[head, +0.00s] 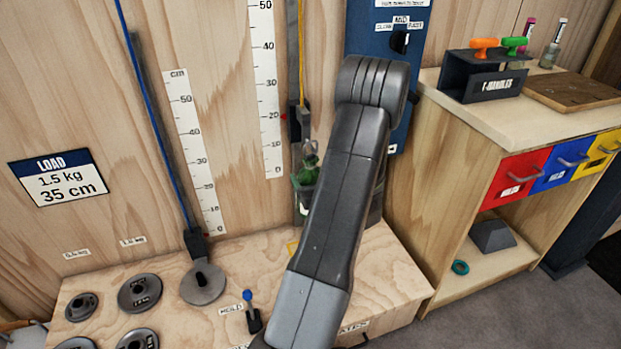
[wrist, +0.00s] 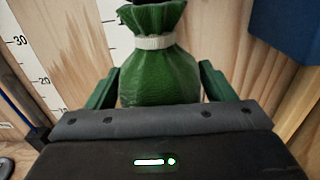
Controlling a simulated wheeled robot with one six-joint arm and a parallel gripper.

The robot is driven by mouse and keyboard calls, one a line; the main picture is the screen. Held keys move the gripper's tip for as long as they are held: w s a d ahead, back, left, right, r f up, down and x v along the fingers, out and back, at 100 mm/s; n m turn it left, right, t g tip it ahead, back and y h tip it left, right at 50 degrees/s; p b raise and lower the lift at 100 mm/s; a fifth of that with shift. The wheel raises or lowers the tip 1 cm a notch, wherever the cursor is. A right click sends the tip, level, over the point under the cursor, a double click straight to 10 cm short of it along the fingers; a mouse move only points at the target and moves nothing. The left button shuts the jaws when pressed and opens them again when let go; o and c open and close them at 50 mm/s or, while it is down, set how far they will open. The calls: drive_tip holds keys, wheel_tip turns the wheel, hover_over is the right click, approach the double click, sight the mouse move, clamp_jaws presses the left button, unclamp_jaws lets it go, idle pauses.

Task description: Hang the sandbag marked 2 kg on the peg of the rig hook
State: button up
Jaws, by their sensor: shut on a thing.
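A green sandbag (wrist: 158,75) with a white band round its neck is between the two green fingers of my gripper (wrist: 158,88) in the wrist view. My gripper is shut on it. No weight mark shows on the side I see. In the head view the bag (head: 309,160) is small and partly hidden by my gripper (head: 304,183). A dark hook block (head: 299,122) hangs on a yellow cord just above the bag. Its peg is too small to make out, and I cannot tell whether the bag's loop touches it.
My arm covers the middle of the head view. A blue cord (head: 158,125) runs down to a grey disc (head: 203,284) at the left. Several grey weights (head: 139,292) lie on the wooden bench. A cabinet (head: 440,150) with coloured drawers stands at the right.

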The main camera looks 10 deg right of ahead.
drive_tip(key=shift+r, duration=0.2)
drive_tip(key=o, duration=2.1)
drive_tip(key=shift+f, duration=0.25)
drive_tip(key=p+v, duration=0.1)
drive_tip(key=v, duration=1.3)
drive_tip(key=shift+w+r, duration=0.1)
drive_tip(key=shift+r, duration=0.1)
drive_tip(key=b+x, duration=0.1)
drive_tip(key=x, duration=1.2)
drive_tip(key=shift+w+a+f, duration=0.1)
drive_tip(key=shift+w, duration=0.35)
drive_tip(key=shift+s+r+p, duration=0.15)
drive_tip(key=shift+r+p, duration=0.05)
drive_tip(key=shift+p, duration=0.1)
